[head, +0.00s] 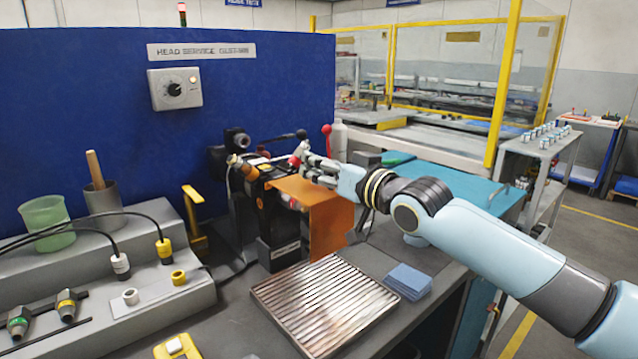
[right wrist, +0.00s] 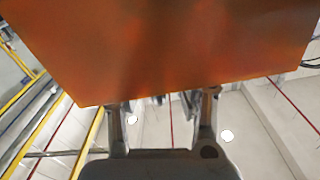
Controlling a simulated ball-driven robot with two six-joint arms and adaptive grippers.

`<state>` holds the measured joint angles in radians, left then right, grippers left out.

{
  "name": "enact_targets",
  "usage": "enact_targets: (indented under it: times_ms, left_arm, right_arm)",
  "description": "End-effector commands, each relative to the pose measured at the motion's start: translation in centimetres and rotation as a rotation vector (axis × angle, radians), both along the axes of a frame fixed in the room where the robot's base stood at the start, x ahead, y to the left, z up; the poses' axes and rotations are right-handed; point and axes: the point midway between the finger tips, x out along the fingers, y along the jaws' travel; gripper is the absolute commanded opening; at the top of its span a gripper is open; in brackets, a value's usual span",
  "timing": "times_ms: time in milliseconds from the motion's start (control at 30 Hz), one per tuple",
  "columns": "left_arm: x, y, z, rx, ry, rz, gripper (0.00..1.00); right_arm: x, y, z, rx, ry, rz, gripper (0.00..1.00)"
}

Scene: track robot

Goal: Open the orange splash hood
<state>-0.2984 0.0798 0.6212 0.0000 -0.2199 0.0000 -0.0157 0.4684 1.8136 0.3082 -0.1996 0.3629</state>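The orange splash hood (head: 322,208) is a bent sheet on the front of the dark machine on the bench, with its front panel hanging down. My right gripper (head: 303,158) is at the hood's upper edge, its fingers pointing left towards the machine. In the right wrist view the hood (right wrist: 165,45) fills the upper part and covers the fingertips. The visible parts of the right gripper's fingers (right wrist: 163,110) stand wide apart, with no held thing visible between them. Whether they touch the hood is unclear. My left gripper is not in view.
A ribbed metal tray (head: 325,305) and blue cloths (head: 408,281) lie in front of the hood. A red-knobbed lever (head: 327,130) stands behind my right gripper. A grey stepped fixture (head: 130,275) with cables occupies the left. A blue panel (head: 120,150) rises behind.

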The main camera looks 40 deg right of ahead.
Motion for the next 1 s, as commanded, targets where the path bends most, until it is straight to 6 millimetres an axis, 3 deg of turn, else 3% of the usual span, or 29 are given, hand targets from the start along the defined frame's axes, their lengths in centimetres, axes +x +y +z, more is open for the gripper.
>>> enact_targets:
  times_ms: [400, 667, 1000]
  left_arm:
    - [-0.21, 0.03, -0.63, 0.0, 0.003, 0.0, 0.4]
    - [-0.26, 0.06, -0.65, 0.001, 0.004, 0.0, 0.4]
    - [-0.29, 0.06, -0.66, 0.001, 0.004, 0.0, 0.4]
  right_arm:
    - [0.47, 0.06, 0.11, 0.0, 0.0, 0.001, 0.33]
    - [0.45, 0.06, 0.08, 0.0, 0.0, 0.001, 0.0]
    - [0.44, 0.07, 0.04, 0.001, 0.001, 0.001, 0.0]
